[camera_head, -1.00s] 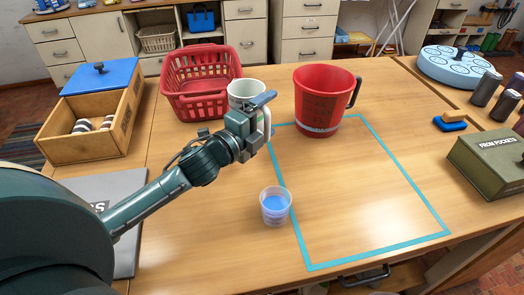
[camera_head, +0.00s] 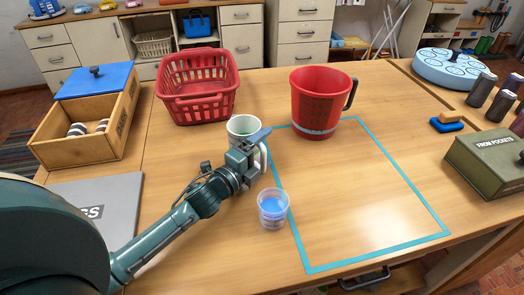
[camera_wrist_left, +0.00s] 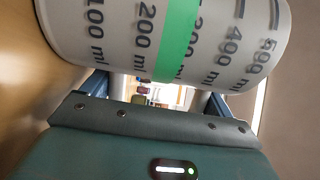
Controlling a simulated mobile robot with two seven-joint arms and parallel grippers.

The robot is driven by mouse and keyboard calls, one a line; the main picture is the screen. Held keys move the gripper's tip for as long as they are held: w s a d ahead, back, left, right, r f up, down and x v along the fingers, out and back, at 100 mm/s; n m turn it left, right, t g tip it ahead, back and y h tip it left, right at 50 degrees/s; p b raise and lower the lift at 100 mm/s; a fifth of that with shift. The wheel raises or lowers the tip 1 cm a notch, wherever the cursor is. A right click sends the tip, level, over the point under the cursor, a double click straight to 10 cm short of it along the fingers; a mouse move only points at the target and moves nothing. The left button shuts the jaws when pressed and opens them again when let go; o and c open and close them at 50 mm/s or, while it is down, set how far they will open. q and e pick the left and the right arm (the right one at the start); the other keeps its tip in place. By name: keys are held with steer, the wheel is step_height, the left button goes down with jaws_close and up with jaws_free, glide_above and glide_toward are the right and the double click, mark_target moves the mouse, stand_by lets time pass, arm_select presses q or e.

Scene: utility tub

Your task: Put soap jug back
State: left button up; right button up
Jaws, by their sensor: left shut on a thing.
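A white jug (camera_head: 240,125) with a white handle is at my left gripper (camera_head: 256,148), left of the teal outline on the table. Something green shows inside its mouth. My left gripper is shut on the jug, at its handle side. In the left wrist view the jug (camera_wrist_left: 110,25) fills the top, with a green band and ml markings. The gripper hides its lower part, so I cannot tell whether it touches the table. My right gripper is not in view.
A small clear cup of blue liquid (camera_head: 273,210) stands just in front of my left gripper. A big red jug (camera_head: 318,95) stands on the outline's far edge. A red basket (camera_head: 197,100) is behind the white jug. Inside the teal outline (camera_head: 405,190) is mostly clear.

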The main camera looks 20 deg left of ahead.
arm_select(q)
steer(key=o, duration=1.3)
steer(key=shift+f, duration=0.1)
steer(key=shift+r, duration=0.2)
steer(key=shift+s+f, duration=0.15)
steer(key=shift+s, duration=0.15)
steer(key=b+v, duration=0.1)
steer(key=v, duration=1)
steer(key=shift+s+a, duration=0.15)
steer(key=shift+s, duration=0.05)
